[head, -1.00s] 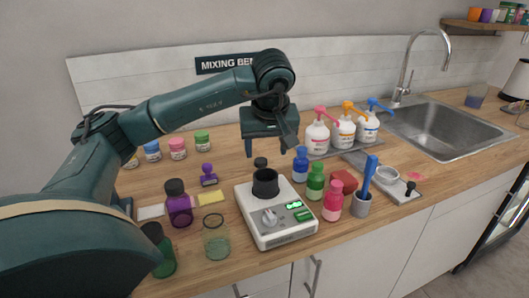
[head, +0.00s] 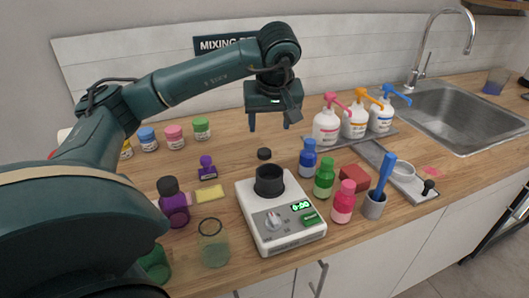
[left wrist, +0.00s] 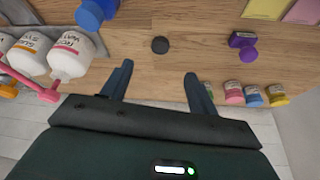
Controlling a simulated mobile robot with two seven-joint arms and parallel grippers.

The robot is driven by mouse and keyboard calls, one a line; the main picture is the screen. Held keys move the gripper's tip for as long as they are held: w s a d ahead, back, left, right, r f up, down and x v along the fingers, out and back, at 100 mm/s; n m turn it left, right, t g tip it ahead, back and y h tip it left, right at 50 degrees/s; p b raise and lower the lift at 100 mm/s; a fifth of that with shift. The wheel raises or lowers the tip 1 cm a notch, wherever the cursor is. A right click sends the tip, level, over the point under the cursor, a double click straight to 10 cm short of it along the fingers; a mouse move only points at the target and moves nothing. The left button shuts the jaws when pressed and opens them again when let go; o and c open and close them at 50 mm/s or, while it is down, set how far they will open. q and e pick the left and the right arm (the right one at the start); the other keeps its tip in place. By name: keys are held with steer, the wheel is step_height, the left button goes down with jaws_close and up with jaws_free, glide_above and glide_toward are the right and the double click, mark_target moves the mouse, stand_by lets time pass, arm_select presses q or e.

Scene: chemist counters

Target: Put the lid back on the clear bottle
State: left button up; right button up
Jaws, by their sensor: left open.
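The small black lid (head: 264,154) lies on the wooden counter behind the scale; it also shows in the left wrist view (left wrist: 160,45). The clear bottle (head: 213,242), a greenish see-through jar with an uncovered mouth, stands near the front edge left of the scale. My left gripper (head: 269,124) is open and empty, above and apart from the lid, pointing down. In the left wrist view the lid shows just beyond and between the fingertips (left wrist: 158,72). My right gripper is not in view.
A white scale (head: 290,240) holds a black cup (head: 269,180). A dark-capped purple bottle (head: 173,203), purple stamp (head: 207,168) and yellow pad (head: 210,193) stand left. Blue (head: 308,158), green (head: 324,178) and pink (head: 343,201) bottles stand right. Counter around the lid is clear.

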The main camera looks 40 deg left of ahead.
arm_select(q)
glide_above(264, 152)
steer(key=s+d, duration=0.2)
steer(key=d, duration=0.1)
step_height(264, 152, down, 7)
steer(key=shift+w+a+r, duration=0.1)
steer(key=x, duration=0.5)
steer(key=shift+w+a, duration=0.1)
steer(key=shift+a, duration=0.2)
steer(key=c, duration=1)
